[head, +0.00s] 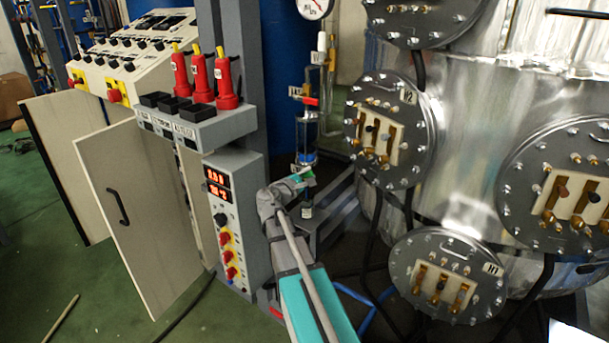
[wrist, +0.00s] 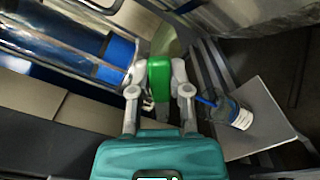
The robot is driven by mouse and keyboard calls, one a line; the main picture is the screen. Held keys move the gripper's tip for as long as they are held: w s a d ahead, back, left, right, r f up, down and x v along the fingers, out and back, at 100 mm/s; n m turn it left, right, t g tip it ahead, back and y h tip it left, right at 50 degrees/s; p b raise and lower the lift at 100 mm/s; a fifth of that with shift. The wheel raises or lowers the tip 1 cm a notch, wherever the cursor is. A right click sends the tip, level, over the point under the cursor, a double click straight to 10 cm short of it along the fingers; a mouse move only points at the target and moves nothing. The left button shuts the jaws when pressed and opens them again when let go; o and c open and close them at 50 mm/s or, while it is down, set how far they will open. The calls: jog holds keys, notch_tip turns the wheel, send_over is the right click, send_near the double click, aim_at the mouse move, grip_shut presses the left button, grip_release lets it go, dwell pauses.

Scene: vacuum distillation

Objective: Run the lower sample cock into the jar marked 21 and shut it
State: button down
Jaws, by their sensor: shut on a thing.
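My gripper (wrist: 160,85) is shut on a green handle (wrist: 160,73), with one grey finger on each side of it. The handle looks like that of the lower sample cock and also shows as a bit of green in the head view (head: 309,178), beside my gripper (head: 301,182). A small clear jar with a white label (wrist: 241,119) stands on a grey shelf at the right of the wrist view. The label is too small to read. A jar also shows low under the gripper in the head view (head: 306,212). The cock's outlet and any flow are hidden.
A blue-filled glass column (head: 306,135) rises behind the gripper, with a red handle (head: 309,101) higher up. A control box (head: 238,225) stands close on the left. The steel vessel (head: 470,130) with round flanges fills the right. The grey shelf (wrist: 262,92) holds the jar.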

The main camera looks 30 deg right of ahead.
jog(key=shift+w, duration=0.3)
jog(key=c, duration=0.6)
grip_release()
jog(key=shift+o, duration=0.2)
jog(key=shift+s, duration=0.1)
jog(key=shift+s+a, duration=0.35)
jog(key=shift+a, duration=0.3)
jog(key=v, duration=1)
jog(key=shift+a, duration=0.25)
